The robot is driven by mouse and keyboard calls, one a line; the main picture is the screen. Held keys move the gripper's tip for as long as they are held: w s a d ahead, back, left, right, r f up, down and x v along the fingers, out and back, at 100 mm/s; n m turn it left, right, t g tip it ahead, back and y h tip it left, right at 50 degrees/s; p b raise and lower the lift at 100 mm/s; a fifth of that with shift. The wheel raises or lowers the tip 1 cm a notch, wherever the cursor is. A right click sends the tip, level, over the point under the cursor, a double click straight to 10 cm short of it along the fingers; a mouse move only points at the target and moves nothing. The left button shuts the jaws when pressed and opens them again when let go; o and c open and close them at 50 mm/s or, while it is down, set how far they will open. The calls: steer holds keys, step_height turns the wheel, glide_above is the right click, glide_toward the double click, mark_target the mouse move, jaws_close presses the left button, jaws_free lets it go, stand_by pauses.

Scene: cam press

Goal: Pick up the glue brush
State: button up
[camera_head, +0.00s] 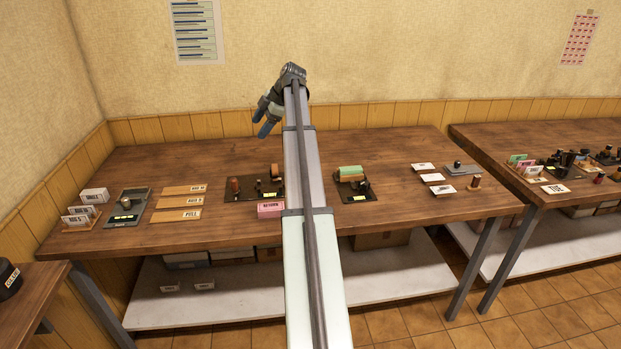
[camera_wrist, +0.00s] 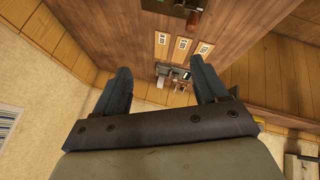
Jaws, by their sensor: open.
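I cannot make out a glue brush in either view. A dark round pot (camera_head: 8,280) with a label that seems to read "GLUE" stands on a small table at the lower left edge of the head view, partly cut off. No brush can be told apart there. My gripper (camera_head: 264,118) is raised over the back of the main table, far from that pot, with its blue fingers pointing down and left. In the wrist view my gripper (camera_wrist: 160,70) is open, with nothing between its fingers.
The main table (camera_head: 380,225) holds card holders, a grey device (camera_head: 126,208), wooden strips (camera_head: 182,202), dark tool trays (camera_head: 245,189), a pink box (camera_head: 270,210) and white cards (camera_head: 432,178). My arm hides its middle. Another cluttered table (camera_head: 490,150) stands at right.

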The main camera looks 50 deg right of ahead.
steer(key=s+d+f+m+g+h, duration=0.35)
steer(key=s+d+f+g, duration=0.35)
steer(key=s+d, duration=0.55)
steer(key=shift+t+y, duration=0.25)
steer(key=shift+t, duration=0.25)
steer(key=f, duration=0.3)
steer(key=w+d+f, duration=0.1)
steer(key=f, duration=0.5)
steer(key=shift+w+d+f, duration=0.15)
steer(key=shift+w+f, duration=0.05)
steer(key=shift+w, duration=0.15)
steer(key=shift+w+f, duration=0.15)
steer(key=shift+f, duration=1.2)
steer(key=shift+w+f, duration=0.1)
steer(key=shift+f, duration=1.2)
steer(key=shift+c, duration=0.2)
steer(key=c, duration=1.1)
steer(key=shift+r, duration=5.05)
steer(key=shift+c, duration=0.2)
